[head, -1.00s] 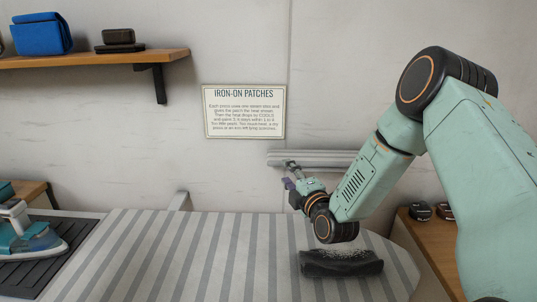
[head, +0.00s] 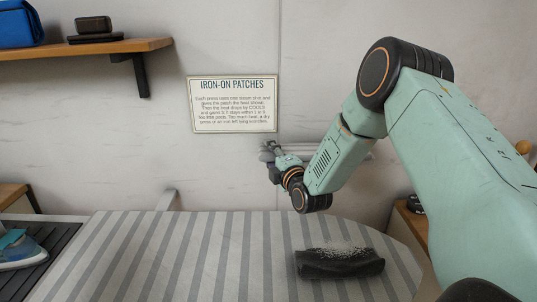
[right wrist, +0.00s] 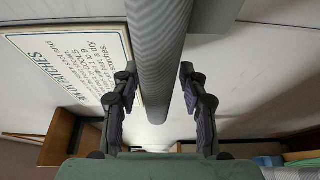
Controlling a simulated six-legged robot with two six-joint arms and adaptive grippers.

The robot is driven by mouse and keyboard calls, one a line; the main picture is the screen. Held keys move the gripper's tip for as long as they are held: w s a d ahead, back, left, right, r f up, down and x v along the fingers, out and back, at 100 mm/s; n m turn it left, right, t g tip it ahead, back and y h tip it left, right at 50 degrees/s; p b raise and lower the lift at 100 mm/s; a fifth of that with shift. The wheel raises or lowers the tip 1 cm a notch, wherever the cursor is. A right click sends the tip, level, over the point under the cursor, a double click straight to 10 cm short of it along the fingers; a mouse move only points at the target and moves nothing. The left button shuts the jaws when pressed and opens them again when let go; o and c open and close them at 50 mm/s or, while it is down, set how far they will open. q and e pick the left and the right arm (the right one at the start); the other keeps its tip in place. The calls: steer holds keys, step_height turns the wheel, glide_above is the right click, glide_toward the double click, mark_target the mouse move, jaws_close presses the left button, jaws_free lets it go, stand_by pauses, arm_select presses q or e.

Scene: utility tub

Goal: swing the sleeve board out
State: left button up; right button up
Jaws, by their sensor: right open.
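The sleeve board (head: 352,151) is a narrow grey ribbed board lying flat along the back wall, below the sign. My right arm hides part of it in the head view. My right gripper (head: 270,154) is at its left end. In the right wrist view the sleeve board (right wrist: 162,60) runs between the two fingers of the right gripper (right wrist: 160,110). The fingers are open, one on each side, with gaps visible between them and the board. My left gripper is not in view.
A striped ironing board (head: 140,255) fills the foreground, with a dark folded cloth (head: 340,263) with pale specks on it. An iron (head: 18,250) stands at left. A sign (head: 233,104) hangs above the sleeve board. A shelf (head: 85,52) is at upper left.

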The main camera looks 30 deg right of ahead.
steer(key=shift+w+a+r, duration=0.1)
steer(key=shift+w+a, duration=0.15)
steer(key=shift+w, duration=0.35)
steer(key=shift+s+d, duration=0.25)
steer(key=shift+d, duration=0.25)
steer(key=shift+w+a, duration=0.3)
steer(key=shift+a, duration=0.05)
steer(key=c, duration=0.4)
steer(key=shift+d, duration=0.15)
jaws_close()
steer(key=shift+s, duration=0.1)
